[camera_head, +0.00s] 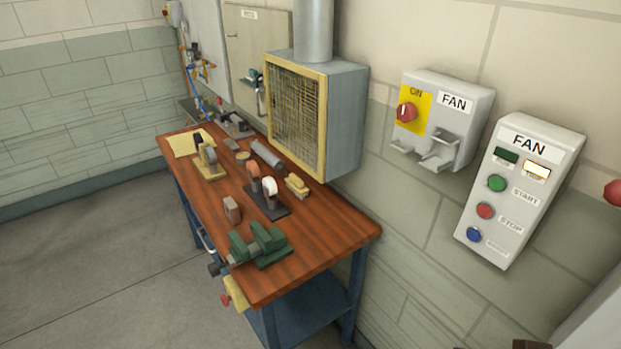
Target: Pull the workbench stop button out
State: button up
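A red button (226,299) sits on a small yellow box (236,293) mounted at the near front edge of the workbench (333,236), just below the wooden top. It faces left, away from the bench. From here I cannot tell whether it is pushed in or out. My gripper does not show clearly in this view.
A green vise (260,246) stands on the bench above the yellow box, with several tools behind it. Right of the bench, the wall holds a fan switch box (466,118) and a fan panel (531,190) with start and stop buttons. Floor (110,270) left of the bench is clear.

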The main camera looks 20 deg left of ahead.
aim_at(225, 300)
jog(key=u, duration=1.65)
jog(key=k+j+u, duration=0.1)
